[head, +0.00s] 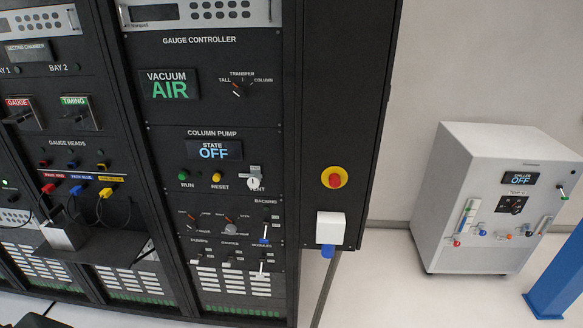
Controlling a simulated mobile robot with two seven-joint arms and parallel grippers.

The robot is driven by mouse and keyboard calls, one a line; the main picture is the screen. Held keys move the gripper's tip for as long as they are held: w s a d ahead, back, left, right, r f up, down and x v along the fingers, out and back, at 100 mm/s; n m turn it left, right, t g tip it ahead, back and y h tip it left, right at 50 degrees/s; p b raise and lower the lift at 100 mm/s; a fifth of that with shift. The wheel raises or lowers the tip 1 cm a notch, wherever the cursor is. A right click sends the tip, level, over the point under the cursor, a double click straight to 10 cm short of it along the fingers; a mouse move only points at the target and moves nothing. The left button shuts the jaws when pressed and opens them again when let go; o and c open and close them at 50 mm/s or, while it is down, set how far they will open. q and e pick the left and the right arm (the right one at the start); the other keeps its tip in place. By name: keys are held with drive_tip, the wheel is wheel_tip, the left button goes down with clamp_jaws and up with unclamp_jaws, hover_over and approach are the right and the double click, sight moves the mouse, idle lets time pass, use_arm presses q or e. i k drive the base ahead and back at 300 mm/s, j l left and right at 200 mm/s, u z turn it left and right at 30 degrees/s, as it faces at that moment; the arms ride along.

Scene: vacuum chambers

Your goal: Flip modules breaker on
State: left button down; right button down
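The modules breaker (262,267) is a small switch with a pale lever at the lower right of the rack's column pump section. Its label, just above it, is small and blurred. The lever seems to point down, but its exact position is too small to be sure of. The pumps breaker (199,257) and a middle breaker (229,260) sit to its left in the same row.
Above the breakers are a backing lever (264,234) and a state display (214,151) reading OFF. A red emergency button (334,180) and a white box (330,228) are on the rack's right side. A chiller (492,240) stands right, with clear floor between.

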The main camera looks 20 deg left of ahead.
sight(261, 269)
drive_tip(key=i+j, duration=0.25)
drive_tip(key=i, duration=0.15)
drive_tip(key=i+j+u, duration=0.1)
drive_tip(key=i+j, duration=0.15)
drive_tip(key=i, duration=0.2)
drive_tip(key=i+j, duration=0.25)
drive_tip(key=i, duration=0.15)
